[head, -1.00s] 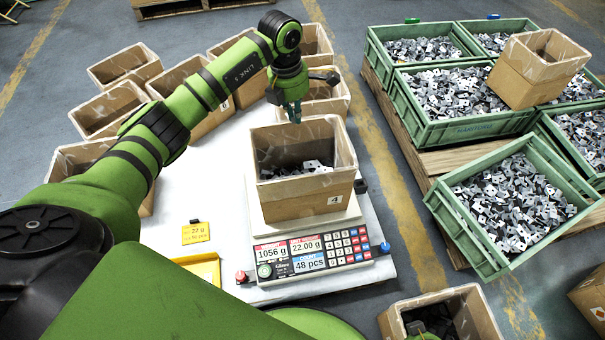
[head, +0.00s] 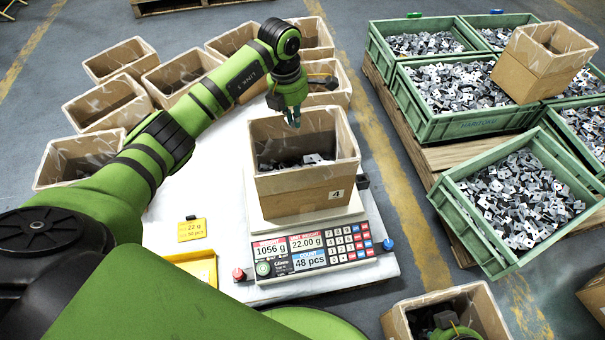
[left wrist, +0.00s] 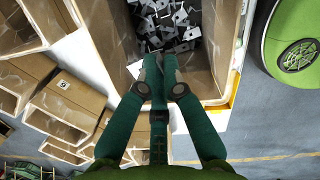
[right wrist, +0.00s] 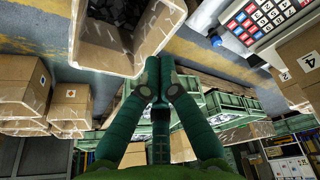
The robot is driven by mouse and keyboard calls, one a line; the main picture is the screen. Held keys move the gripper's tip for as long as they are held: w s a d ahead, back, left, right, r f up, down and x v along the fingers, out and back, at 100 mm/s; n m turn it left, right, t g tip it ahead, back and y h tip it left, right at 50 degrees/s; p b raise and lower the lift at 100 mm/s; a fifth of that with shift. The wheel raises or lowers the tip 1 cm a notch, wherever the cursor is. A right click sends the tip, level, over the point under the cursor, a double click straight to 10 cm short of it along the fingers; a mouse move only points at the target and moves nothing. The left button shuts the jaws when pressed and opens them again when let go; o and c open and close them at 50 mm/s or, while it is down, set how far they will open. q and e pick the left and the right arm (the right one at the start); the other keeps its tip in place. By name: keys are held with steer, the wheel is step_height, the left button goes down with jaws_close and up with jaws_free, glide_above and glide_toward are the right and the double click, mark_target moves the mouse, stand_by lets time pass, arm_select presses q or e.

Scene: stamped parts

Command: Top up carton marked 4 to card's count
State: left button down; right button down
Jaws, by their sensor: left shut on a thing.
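The carton marked 4 (head: 305,192) stands upright on the counting scale (head: 312,252), with grey stamped parts (head: 315,159) on its floor. The scale reads 1056 g, 22.00 g and 48 pcs. The yellow card (head: 192,229) lies left of the scale and seems to read 22 g, 50 pcs. My left gripper (head: 291,120) is over the carton's far rim, shut on a small metal part (left wrist: 136,68); more parts lie below in the left wrist view. My right gripper (right wrist: 158,65) looks shut and empty, by an unmarked carton (head: 400,322) at the lower right.
Several cartons (head: 75,165) stand along the table's left and far sides. Green crates full of parts (head: 470,205) stand on a pallet at right, one bearing a carton (head: 535,75). A yellow tray (head: 195,268) lies left of the scale. Floor shows between table and pallet.

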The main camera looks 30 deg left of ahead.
arm_select(q)
steer(key=shift+f, duration=0.35)
arm_select(e)
steer(key=shift+v, duration=0.85)
arm_select(q)
steer(key=c, duration=1.3)
jaws_free()
steer(key=r, duration=0.8)
steer(key=s+r, duration=0.1)
steer(key=r, duration=0.3)
steer(key=shift+s+a, duration=0.1)
steer(key=shift+a, duration=0.3)
